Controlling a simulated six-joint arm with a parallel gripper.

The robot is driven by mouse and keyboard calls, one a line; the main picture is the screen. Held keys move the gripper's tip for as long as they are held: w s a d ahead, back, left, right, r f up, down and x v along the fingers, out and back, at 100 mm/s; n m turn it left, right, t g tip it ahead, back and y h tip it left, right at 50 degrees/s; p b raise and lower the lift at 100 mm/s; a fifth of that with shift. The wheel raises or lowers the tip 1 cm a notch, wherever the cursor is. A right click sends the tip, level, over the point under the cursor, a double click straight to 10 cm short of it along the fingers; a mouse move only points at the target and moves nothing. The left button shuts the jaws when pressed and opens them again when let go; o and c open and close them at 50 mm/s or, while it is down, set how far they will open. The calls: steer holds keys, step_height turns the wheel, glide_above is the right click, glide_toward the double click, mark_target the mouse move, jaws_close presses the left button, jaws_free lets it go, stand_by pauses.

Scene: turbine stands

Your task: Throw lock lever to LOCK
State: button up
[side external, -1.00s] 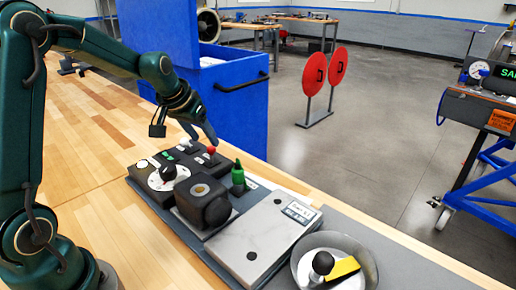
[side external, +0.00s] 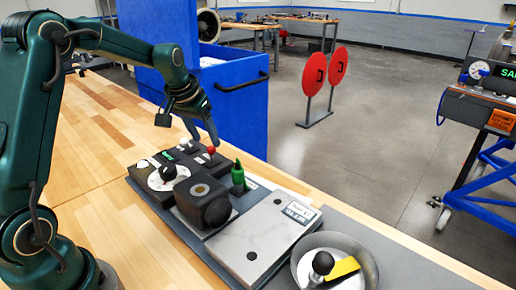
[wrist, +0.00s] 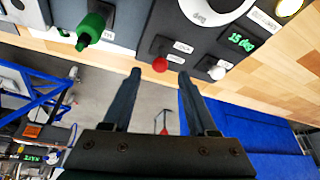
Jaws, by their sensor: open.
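A small lever with a red ball knob (side external: 212,150) stands on the black control panel (side external: 184,161). The red knob (wrist: 160,64) also shows in the wrist view, between and just beyond my fingertips. My gripper (side external: 204,142) is open above the panel's far edge, close to the red knob; it also shows in the wrist view (wrist: 159,76) with nothing held. A white knob (wrist: 217,72) is beside the red one, and a green handle (side external: 238,173) stands nearer the camera in the side view.
A white dial with a black knob (side external: 168,173), a dark block (side external: 203,200), a grey plate (side external: 262,235) and a round bowl (side external: 335,265) share the bench. A blue cabinet (side external: 240,100) stands just behind the gripper. Bare wood lies left of the panel.

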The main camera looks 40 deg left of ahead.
mark_target(209, 149)
steer(key=shift+x, duration=1.65)
steer(key=shift+c, duration=0.2)
jaws_close()
steer(key=shift+d, duration=0.1)
steer(key=shift+s+d+f+t, duration=0.1)
steer(key=shift+s+d+t, duration=0.05)
steer(key=shift+t, duration=0.25)
steer(key=shift+s+t, duration=0.25)
steer(key=shift+t, duration=0.05)
